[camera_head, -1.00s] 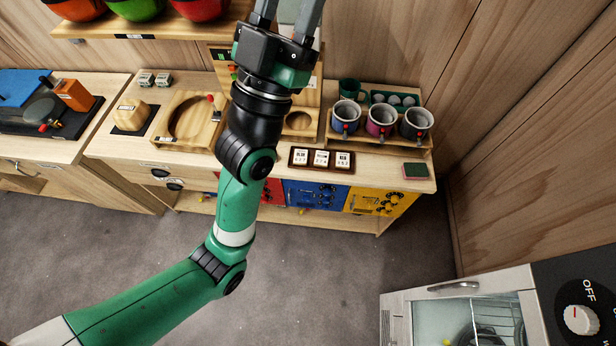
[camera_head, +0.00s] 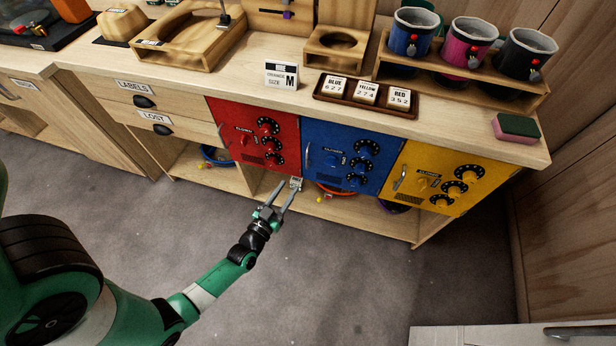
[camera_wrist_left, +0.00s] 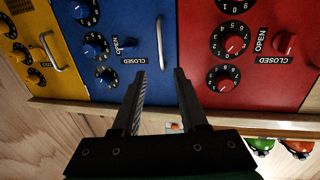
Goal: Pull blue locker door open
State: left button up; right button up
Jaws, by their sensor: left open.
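The blue locker door (camera_head: 318,132) is flush in the front of the workbench, between a red and a yellow door. Its upright silver handle (camera_head: 307,157) is near its left edge. In the left wrist view the blue door (camera_wrist_left: 112,75) fills the middle and its handle (camera_wrist_left: 160,45) lies beyond the fingertips, roughly in line with the gap. My left gripper (camera_head: 285,189) is open and empty, in front of and below the handle, apart from it. In the left wrist view its fingers (camera_wrist_left: 159,73) are spread. My right gripper is not in view.
The red door (camera_head: 250,128) and yellow door (camera_head: 415,165) flank the blue one. Below is an open shelf (camera_head: 365,222) with coiled items. On the worktop are three mugs (camera_head: 410,33) in a rack, a tray of tags (camera_head: 325,96) and a sponge (camera_head: 517,127). Grey floor (camera_head: 330,280) is clear in front.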

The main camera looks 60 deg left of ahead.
pick_arm(q)
jog(key=b+x, duration=0.3)
jog(key=x, duration=0.9)
jog(key=shift+b, duration=0.4)
jog(key=shift+r, duration=0.1)
grip_shut()
dwell(0.7)
